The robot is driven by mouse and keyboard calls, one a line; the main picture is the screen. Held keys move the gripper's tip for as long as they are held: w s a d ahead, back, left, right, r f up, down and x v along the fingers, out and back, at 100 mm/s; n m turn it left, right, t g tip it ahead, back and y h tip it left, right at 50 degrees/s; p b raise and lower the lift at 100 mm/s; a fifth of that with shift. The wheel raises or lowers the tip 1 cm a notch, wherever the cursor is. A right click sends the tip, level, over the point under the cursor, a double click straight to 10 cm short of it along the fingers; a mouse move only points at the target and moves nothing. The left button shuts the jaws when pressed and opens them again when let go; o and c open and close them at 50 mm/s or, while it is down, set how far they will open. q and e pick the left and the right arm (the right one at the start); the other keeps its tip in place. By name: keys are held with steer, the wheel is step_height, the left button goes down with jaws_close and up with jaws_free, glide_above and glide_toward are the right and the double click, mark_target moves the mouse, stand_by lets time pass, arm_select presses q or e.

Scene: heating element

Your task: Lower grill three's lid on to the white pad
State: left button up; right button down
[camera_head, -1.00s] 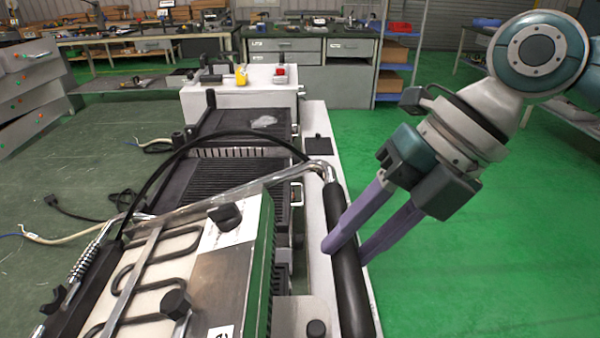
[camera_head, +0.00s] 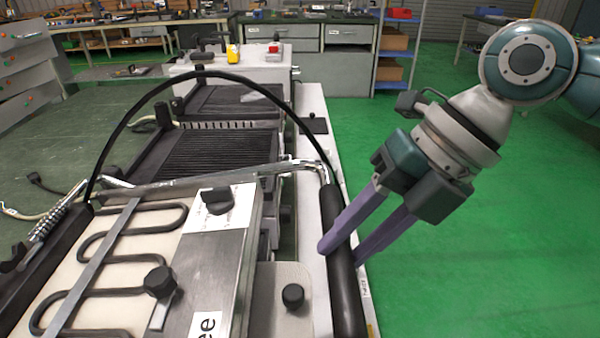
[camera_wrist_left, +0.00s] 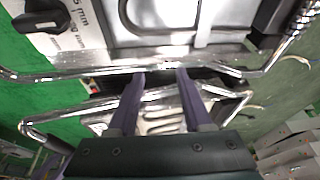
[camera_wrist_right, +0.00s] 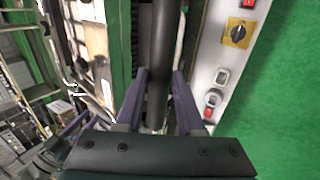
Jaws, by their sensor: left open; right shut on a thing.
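Grill three's lid (camera_head: 225,262) is at the lower left of the head view, its steel edge showing a cut-off label ending in "ee". A dark looped heating element (camera_head: 95,245) lies over a whitish surface (camera_head: 110,268); I cannot tell whether this is the white pad. My right gripper (camera_head: 341,252) is shut on the black bar handle (camera_head: 345,300), which also passes between its fingers in the right wrist view (camera_wrist_right: 157,45). My left gripper (camera_wrist_left: 160,74) is open, its fingertips by a chrome rod (camera_wrist_left: 110,70); it is outside the head view.
Dark ribbed grill plates (camera_head: 215,152) lie behind the lid, with a black cable (camera_head: 200,73) arching over them. Switches (camera_wrist_right: 238,33) sit on the panel beside the handle. The green floor (camera_head: 450,270) at right is clear.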

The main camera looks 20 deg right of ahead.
steer(key=c, duration=0.5)
jaws_free()
steer(key=shift+d, duration=0.1)
steer(key=v, duration=1)
steer(key=shift+c, duration=0.5)
